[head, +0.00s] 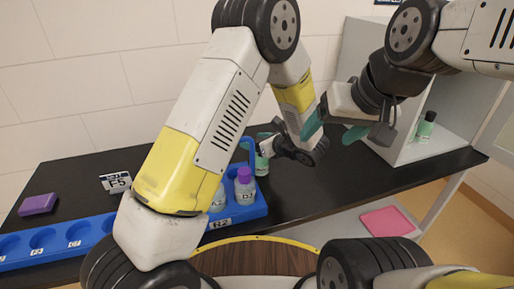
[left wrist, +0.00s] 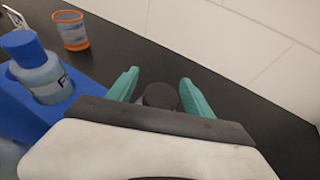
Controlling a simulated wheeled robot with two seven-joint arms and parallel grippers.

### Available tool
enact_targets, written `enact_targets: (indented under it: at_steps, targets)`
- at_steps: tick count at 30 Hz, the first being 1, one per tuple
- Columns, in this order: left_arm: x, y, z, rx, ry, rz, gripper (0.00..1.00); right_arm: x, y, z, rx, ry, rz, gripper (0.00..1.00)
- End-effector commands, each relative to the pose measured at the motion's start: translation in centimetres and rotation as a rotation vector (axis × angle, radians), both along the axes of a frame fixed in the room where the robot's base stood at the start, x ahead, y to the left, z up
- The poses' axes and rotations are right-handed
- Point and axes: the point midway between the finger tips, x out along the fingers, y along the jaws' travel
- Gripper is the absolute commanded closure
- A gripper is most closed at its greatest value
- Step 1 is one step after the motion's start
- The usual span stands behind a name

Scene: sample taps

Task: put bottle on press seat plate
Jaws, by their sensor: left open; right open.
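My left gripper (head: 264,149) is behind the blue rack in the head view, partly hidden by its own arm. In the left wrist view its teal fingers (left wrist: 157,88) are open, with a dark round cap-like thing (left wrist: 160,95) between them; whether they touch it I cannot tell. My right gripper (head: 334,124) is open and empty above the table. A clear bottle with a purple cap (head: 244,187) stands in the blue rack (head: 258,208). A blue-capped bottle (left wrist: 42,72) stands in blue in the left wrist view. I cannot make out a press seat plate.
A dark-capped green bottle (head: 426,126) stands in a pale open cabinet (head: 400,150) at right. An orange-rimmed cup (left wrist: 70,32) stands on the dark table (head: 330,185). A purple block (head: 38,204) lies at left. A pink sheet (head: 387,222) lies on a lower shelf.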

Motion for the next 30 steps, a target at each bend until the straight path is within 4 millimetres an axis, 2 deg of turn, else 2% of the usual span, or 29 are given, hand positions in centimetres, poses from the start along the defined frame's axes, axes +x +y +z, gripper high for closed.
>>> enact_targets:
  at_steps: [4,13,30]
  targets:
    - [-0.02,-0.06,0.01,0.0,0.0,-0.001,0.41,-0.01,-0.02,0.02,0.0,-0.001,0.0,0.25]
    - [-0.02,-0.04,0.04,0.0,0.0,0.0,1.0,-0.01,-0.01,0.02,0.0,-0.001,0.0,0.25]
    - [-0.01,-0.06,0.05,0.0,0.0,-0.001,1.0,-0.01,-0.01,0.02,0.0,0.0,0.0,0.25]
